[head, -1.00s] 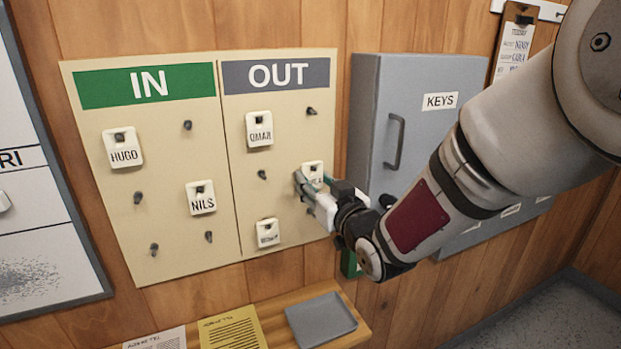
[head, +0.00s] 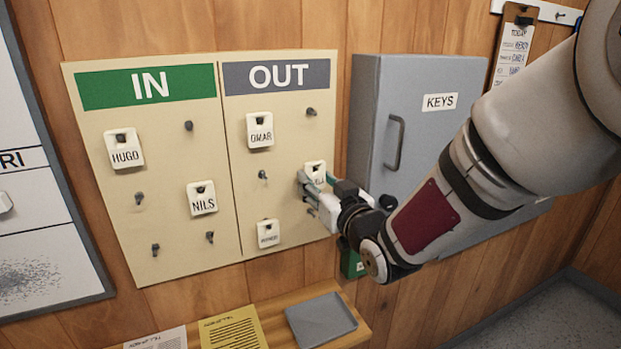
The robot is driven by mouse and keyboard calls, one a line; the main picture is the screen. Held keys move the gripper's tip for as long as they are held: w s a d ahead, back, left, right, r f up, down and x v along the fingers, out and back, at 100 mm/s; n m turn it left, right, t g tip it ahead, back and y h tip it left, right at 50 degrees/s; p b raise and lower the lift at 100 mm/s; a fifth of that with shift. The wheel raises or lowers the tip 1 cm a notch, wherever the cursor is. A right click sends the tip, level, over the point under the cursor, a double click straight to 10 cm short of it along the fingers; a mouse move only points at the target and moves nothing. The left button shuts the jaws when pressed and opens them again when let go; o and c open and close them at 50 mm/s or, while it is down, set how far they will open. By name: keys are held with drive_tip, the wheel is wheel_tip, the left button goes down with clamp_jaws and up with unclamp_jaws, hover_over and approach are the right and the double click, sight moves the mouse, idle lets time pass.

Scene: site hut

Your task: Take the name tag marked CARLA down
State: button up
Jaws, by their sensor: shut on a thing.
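A white tag (head: 315,169) is at the right of the OUT half of the board, at a peg. My gripper (head: 314,190) is shut on this tag from the front right. The fingers cover most of its lettering, so I cannot read the name in full. I cannot tell whether its slot is still over the peg. Other white tags hang on pegs: OMAR (head: 260,130) and a small-lettered one (head: 268,233) under OUT, HUGO (head: 124,149) and NILS (head: 201,198) under IN.
The beige IN/OUT board (head: 170,240) has several bare pegs. A grey KEYS cabinet (head: 420,130) with a handle stands close to the right of it. Below, a wooden shelf (head: 275,338) holds a grey tray (head: 320,318), a yellow sheet (head: 233,330) and a white sheet.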

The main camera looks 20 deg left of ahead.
drive_tip(key=p+v, duration=0.1)
drive_tip(key=v, duration=0.5)
idle(0.8)
